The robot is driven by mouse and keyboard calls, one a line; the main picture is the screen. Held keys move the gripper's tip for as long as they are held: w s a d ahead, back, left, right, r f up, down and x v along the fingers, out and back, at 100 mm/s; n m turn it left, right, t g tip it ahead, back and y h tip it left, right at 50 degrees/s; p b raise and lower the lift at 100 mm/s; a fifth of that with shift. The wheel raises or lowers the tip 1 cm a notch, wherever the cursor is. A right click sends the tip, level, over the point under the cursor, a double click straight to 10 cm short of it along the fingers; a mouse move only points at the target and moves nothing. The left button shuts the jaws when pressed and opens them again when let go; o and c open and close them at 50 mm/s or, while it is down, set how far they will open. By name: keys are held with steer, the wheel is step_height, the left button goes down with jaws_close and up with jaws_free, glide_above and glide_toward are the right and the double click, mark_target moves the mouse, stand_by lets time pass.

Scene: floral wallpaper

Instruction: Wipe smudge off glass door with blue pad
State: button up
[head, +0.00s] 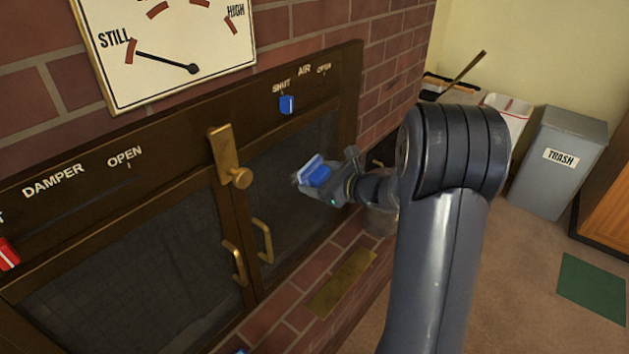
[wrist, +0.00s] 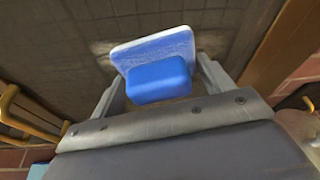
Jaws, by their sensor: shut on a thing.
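My gripper (head: 325,183) is shut on the blue pad (head: 318,175), in front of the right glass door (head: 292,152) of the fireplace. In the wrist view the pad (wrist: 158,82) shows as a blue block with a flat, whitish-blue face plate between my two fingers. The plate is at or very near the dark glass (wrist: 60,40); I cannot tell if it touches. A faint tan smudge (wrist: 101,47) shows on the glass to the left of the plate, and a similar patch shows to its right. The plate hides the glass between them.
Brass handles (head: 264,241) and a brass latch (head: 228,158) stick out to the left of my gripper. The door's brown frame (head: 345,110) is to the right. A brick ledge with a brass plate (head: 343,282) lies below. A trash bin (head: 560,160) stands far right.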

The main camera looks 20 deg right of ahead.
mark_target(293, 187)
steer(key=w+d+p, duration=0.1)
steer(key=w+d, duration=0.3)
steer(key=d, duration=0.2)
steer(key=shift+w+d, duration=0.2)
steer(key=shift+w, duration=0.1)
stand_by(0.5)
steer(key=shift+a+r, duration=0.1)
steer(key=shift+r, duration=0.05)
steer(key=shift+s+a+f+b, duration=0.1)
steer(key=shift+s+a+b, duration=0.45)
steer(key=shift+s+a, duration=0.4)
steer(key=shift+s+a+f+b, duration=0.1)
steer(key=shift+s+a+b, duration=0.5)
steer(key=shift+a, duration=0.6)
steer(key=shift+s+a+r+b, duration=0.1)
steer(key=shift+s+a+b, duration=0.5)
steer(key=shift+s+a, duration=0.45)
steer(key=shift+s+a+f+b, duration=0.1)
steer(key=shift+s+a+b, duration=0.55)
steer(key=shift+a, duration=0.7)
steer(key=shift+s+a+r+b, duration=0.1)
steer(key=shift+s+a+b, duration=0.45)
steer(key=shift+s+a, duration=0.5)
steer(key=shift+w+a, duration=0.1)
steer(key=shift+w, duration=0.1)
steer(key=shift+s+d, duration=0.9)
steer(key=shift+s, duration=0.3)
steer(key=shift+s+d, duration=0.85)
steer(key=shift+s, duration=0.35)
